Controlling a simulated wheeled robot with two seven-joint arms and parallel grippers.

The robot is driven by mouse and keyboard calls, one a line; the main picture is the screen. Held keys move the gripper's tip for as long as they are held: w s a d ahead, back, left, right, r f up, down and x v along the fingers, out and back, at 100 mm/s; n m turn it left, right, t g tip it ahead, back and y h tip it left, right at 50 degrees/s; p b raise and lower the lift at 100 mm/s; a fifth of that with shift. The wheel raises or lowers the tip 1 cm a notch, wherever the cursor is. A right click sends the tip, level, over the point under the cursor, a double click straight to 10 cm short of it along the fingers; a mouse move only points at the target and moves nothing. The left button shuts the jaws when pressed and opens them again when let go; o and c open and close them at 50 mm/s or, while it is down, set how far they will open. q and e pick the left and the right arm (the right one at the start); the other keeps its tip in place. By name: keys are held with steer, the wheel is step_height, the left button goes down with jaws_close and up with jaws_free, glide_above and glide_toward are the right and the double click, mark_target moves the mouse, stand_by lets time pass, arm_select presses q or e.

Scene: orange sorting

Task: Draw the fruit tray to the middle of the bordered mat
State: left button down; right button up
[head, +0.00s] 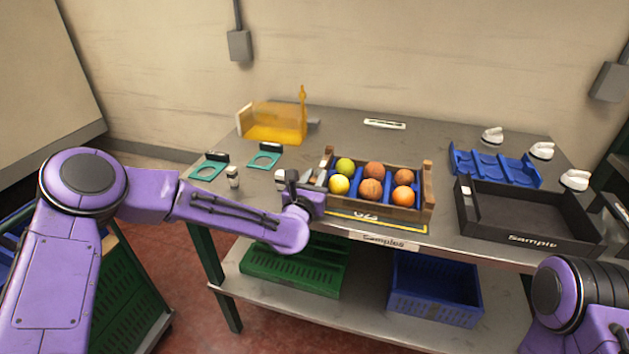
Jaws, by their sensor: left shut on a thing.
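The fruit tray (408,213) is a wooden crate with a blue divider insert, holding several yellow and orange fruits (373,170). It stands upright near the front edge of the table. The bordered mat (415,228) shows only as a dark strip with a yellow line and white lettering along the tray's front; the tray hides the rest. My left gripper (318,190) is at the tray's left end and shut on its left wall; its fingertips are partly hidden. My right arm shows at the bottom right, but its gripper is not in view.
A black "Sample" tray (525,226) and a blue slotted holder (495,165) stand to the right, with white knob-like items (541,151) behind. A yellow translucent stand (275,125) and teal frames (264,157) are at the left.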

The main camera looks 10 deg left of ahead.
arm_select(q)
steer(key=shift+s, duration=0.4)
arm_select(e)
steer(key=shift+s+a+f, duration=0.1)
steer(key=shift+s, duration=0.25)
arm_select(q)
steer(key=c, duration=0.8)
jaws_free()
steer(key=shift+w, duration=0.1)
steer(key=s+b, duration=0.3)
steer(key=s, duration=0.7)
steer(key=shift+s+a, duration=0.25)
steer(key=shift+s, duration=0.05)
arm_select(e)
step_height(320, 180, down, 3)
steer(key=shift+r, duration=0.1)
